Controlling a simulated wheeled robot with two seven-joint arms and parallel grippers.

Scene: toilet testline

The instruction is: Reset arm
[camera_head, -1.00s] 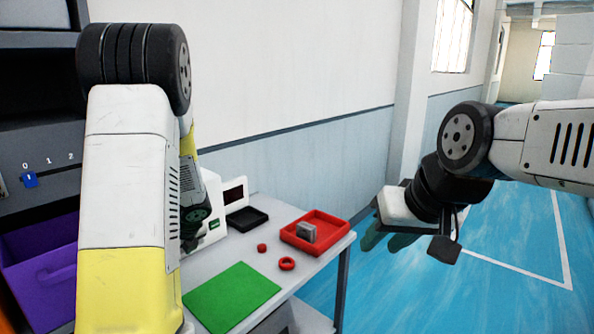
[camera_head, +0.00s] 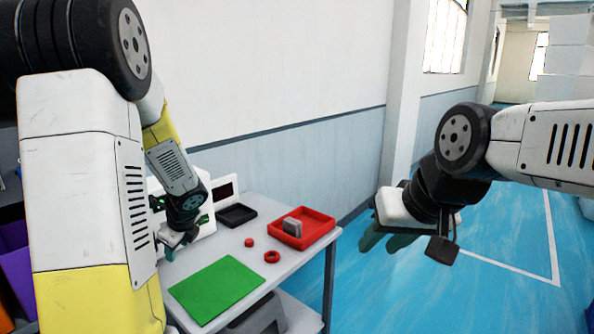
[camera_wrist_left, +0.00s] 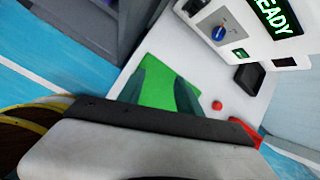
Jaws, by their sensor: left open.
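My left gripper (camera_head: 172,244) hangs above the left end of the white table in the head view, partly hidden behind my left arm. In the left wrist view my left gripper (camera_wrist_left: 168,88) has its two dark green fingers apart, with only the green mat (camera_wrist_left: 168,78) showing beyond them. My right gripper (camera_head: 388,236) is out over the blue floor, right of the table, with nothing seen in it. Its two teal fingers point down and left, and their gap is unclear.
The white table (camera_head: 235,299) bears the green mat (camera_head: 216,288), a red ring (camera_head: 272,256), a small red piece (camera_head: 249,242), a black tray (camera_head: 237,215) and a red tray (camera_head: 322,229) with a grey block (camera_head: 292,226). A white machine (camera_wrist_left: 228,30) reads "READY". A purple bin (camera_head: 15,262) stands left.

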